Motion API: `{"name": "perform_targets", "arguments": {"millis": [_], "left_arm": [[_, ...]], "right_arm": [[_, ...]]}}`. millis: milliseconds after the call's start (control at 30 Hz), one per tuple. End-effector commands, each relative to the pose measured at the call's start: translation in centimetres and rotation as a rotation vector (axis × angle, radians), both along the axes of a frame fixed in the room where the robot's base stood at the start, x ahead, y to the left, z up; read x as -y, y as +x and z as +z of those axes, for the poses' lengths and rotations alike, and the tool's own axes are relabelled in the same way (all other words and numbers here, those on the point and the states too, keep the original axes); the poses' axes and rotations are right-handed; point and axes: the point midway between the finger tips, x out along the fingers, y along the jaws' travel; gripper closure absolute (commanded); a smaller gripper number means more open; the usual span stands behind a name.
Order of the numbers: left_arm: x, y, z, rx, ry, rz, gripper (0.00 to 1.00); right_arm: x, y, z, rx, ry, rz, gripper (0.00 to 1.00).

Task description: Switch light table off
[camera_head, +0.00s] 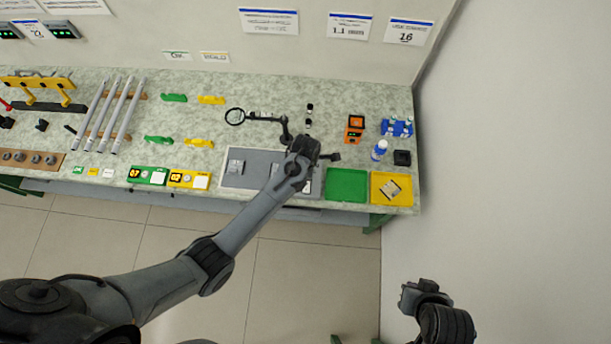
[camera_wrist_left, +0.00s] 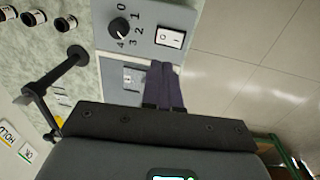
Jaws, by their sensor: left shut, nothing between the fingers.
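The light table (camera_head: 263,161) is a flat grey unit on the bench, partly covered by my left arm in the head view. In the left wrist view a grey control panel (camera_wrist_left: 150,42) carries a round black knob (camera_wrist_left: 119,27) marked 0 to 4 and a white rocker switch (camera_wrist_left: 170,38) with two printed marks. My left gripper (camera_wrist_left: 163,68) is shut and empty, its fingertips in the picture just below the rocker; I cannot tell if they touch the panel. My right gripper (camera_head: 423,290) hangs over the floor, away from the bench; its jaws are unclear.
A magnifier on a jointed stand (camera_head: 236,117) stands behind the light table. A green tray (camera_head: 347,173) and a yellow tray (camera_head: 377,200) lie to its right, with a blue-labelled bottle (camera_head: 379,150) behind. Yellow and green number displays (camera_head: 180,178) sit to its left.

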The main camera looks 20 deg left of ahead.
Motion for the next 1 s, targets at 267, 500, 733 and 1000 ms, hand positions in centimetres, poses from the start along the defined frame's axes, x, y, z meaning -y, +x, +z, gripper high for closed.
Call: {"name": "perform_targets", "arguments": {"millis": [267,500,733,1000], "left_arm": [[-0.2,0.5,3.4,0.002,0.002,-0.001,1.0],[-0.2,0.5,4.1,0.0,0.0,0.0,1.0],[-0.2,0.5,4.1,0.0,0.0,0.0,1.0],[-0.2,-0.5,3.3,-0.02,0.001,0.0,1.0]], "right_arm": [[0.0,0.0,-0.2,0.0,0.0,0.0,1.0],[0.0,0.0,-0.1,0.001,0.002,-0.002,1.0],[-0.1,0.0,-0.1,0.001,0.004,-0.003,1.0],[-0.1,0.0,0.1,0.002,0.006,-0.003,1.0]]}}
